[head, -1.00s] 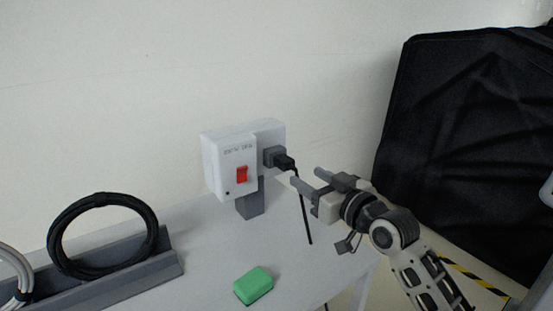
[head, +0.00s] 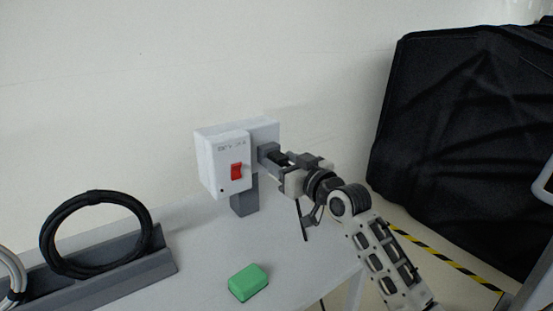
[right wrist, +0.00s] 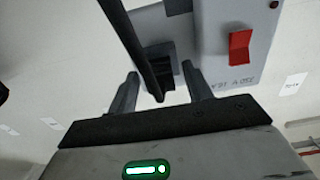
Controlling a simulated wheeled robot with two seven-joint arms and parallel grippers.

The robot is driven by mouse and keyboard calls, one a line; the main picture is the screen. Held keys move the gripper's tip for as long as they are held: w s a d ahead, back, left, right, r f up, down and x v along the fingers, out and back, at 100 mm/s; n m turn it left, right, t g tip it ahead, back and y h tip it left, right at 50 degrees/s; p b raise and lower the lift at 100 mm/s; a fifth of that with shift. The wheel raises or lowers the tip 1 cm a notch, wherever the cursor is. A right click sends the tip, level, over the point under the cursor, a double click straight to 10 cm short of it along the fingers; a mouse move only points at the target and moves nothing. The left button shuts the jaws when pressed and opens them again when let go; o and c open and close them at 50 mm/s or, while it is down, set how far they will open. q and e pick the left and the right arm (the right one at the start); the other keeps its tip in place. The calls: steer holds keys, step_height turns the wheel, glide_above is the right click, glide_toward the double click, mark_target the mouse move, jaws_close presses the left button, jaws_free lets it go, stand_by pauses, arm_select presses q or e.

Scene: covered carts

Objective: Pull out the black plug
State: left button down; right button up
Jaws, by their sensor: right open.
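The black plug (head: 277,157) sits in the socket on the right side of the white switch box (head: 222,165), which has a red switch (head: 237,171). My right gripper (head: 278,164) is open at the plug, with its fingers reaching toward the socket. In the right wrist view, the fingers of my right gripper (right wrist: 160,88) stand on either side of the plug (right wrist: 163,76), with visible gaps. The black cable (right wrist: 130,35) crosses in front of the plug there and hides part of it. In the head view the cable hangs below the gripper. My left gripper is out of view.
The box stands on a grey post (head: 245,197) on a white table (head: 200,265). A green block (head: 248,282) lies in front. A coiled black cable (head: 48,240) rests in a grey holder (head: 125,273) at left. A black-covered cart (head: 460,130) stands at right.

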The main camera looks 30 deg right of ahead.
steer(key=shift+w, duration=0.4)
steer(key=shift+p, duration=0.5)
stand_by(0.8)
jaws_close()
steer(key=shift+s, duration=0.15)
steer(key=shift+s+d+p, duration=0.1)
steer(key=shift+s+p, duration=0.55)
steer(key=shift+s, duration=0.75)
steer(key=shift+s+d+p, duration=0.1)
steer(key=shift+s+p, duration=0.45)
steer(key=shift+s, duration=0.9)
